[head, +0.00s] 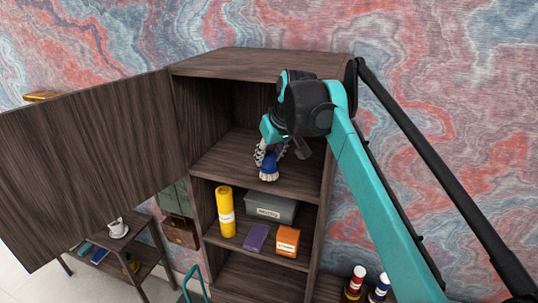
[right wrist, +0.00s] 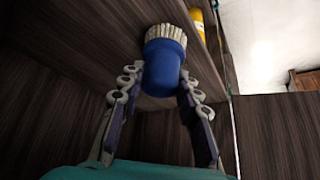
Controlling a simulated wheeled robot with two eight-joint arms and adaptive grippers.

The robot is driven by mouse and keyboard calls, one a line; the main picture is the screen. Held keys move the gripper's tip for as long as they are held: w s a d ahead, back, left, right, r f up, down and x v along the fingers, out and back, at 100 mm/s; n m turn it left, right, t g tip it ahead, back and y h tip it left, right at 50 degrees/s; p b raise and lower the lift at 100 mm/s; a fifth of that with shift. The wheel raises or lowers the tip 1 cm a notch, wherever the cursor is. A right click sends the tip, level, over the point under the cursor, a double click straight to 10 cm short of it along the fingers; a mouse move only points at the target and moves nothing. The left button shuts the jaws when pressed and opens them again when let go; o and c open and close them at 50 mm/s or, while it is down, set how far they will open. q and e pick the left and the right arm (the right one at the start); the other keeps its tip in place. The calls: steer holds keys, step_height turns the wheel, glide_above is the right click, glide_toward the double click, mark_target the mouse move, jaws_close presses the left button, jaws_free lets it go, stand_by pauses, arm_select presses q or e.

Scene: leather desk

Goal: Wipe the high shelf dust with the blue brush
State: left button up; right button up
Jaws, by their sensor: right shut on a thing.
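The blue brush (head: 269,167) with pale bristles is in the upper compartment of the open dark wood cabinet. My right gripper (head: 271,152) is shut on its blue body, bristles facing the high shelf (head: 222,160) near its front edge. In the right wrist view, the brush (right wrist: 163,58) sits between the two fingers of the right gripper (right wrist: 161,88), with its bristles close to a wooden board. I cannot tell whether they touch it. I cannot make out dust on the shelf; my arm hides part of the compartment. My left gripper is out of view.
The cabinet door (head: 90,155) stands wide open on the left. The shelf below holds a yellow cylinder (head: 226,212), a grey box (head: 270,207), a purple box (head: 256,237) and an orange box (head: 287,241). A side table with a white cup (head: 118,228) stands lower left.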

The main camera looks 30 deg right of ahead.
steer(key=shift+f+b, duration=0.3)
steer(key=shift+f, duration=0.25)
